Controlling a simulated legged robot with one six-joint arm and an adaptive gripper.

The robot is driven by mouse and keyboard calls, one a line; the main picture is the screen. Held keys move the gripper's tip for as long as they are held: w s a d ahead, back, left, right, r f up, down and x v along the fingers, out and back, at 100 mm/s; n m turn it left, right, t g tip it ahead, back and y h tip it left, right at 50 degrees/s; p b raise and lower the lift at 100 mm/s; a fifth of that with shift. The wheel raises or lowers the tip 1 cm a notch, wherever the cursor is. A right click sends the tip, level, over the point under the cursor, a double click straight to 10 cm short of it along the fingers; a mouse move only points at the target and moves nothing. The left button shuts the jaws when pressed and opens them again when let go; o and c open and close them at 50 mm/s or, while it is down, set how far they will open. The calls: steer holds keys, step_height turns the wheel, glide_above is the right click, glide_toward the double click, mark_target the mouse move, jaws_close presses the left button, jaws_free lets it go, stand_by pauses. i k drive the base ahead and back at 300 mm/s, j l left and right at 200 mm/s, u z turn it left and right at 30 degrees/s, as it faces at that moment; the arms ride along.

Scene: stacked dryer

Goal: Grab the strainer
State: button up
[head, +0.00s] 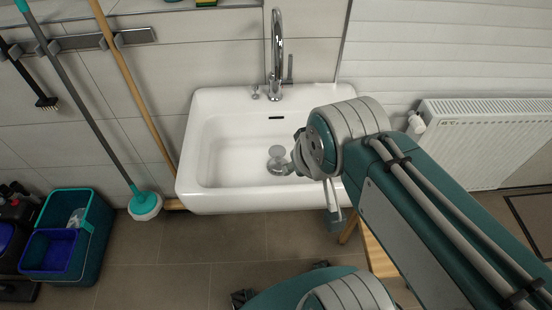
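A round grey piece (277,158), which looks like the strainer, sits low in the white sink basin (208,160), right of its middle. It is small, and I cannot tell whether it is loose or set in the drain. My teal and grey arm reaches in from the lower right, and its joint covers the right part of the sink. The arm's near end lies just right of the grey piece. My gripper's fingers cannot be made out, and I cannot tell whether they touch anything.
A chrome faucet (277,50) rises behind the basin. A mop (146,204) and a wooden pole (135,85) lean on the left wall. Teal and blue buckets (94,225) stand at the lower left. A white radiator (480,140) is on the right. The floor before the sink is partly clear.

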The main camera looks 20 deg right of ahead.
mark_target(274, 166)
steer(key=k+z, duration=0.3)
steer(key=k+l+z, duration=0.15)
steer(key=k+z, duration=0.2)
steer(key=i+j+z, duration=0.15)
steer(key=j, duration=0.2)
steer(key=i+j+z, duration=0.1)
steer(key=j, duration=0.3)
steer(key=i+j+z, duration=0.15)
steer(key=j, duration=0.2)
steer(key=j+z, duration=0.15)
steer(key=j, duration=0.25)
steer(key=i+j, duration=0.1)
steer(key=j, duration=0.3)
steer(key=i+j, duration=0.1)
steer(key=j, duration=0.75)
steer(key=i, duration=0.05)
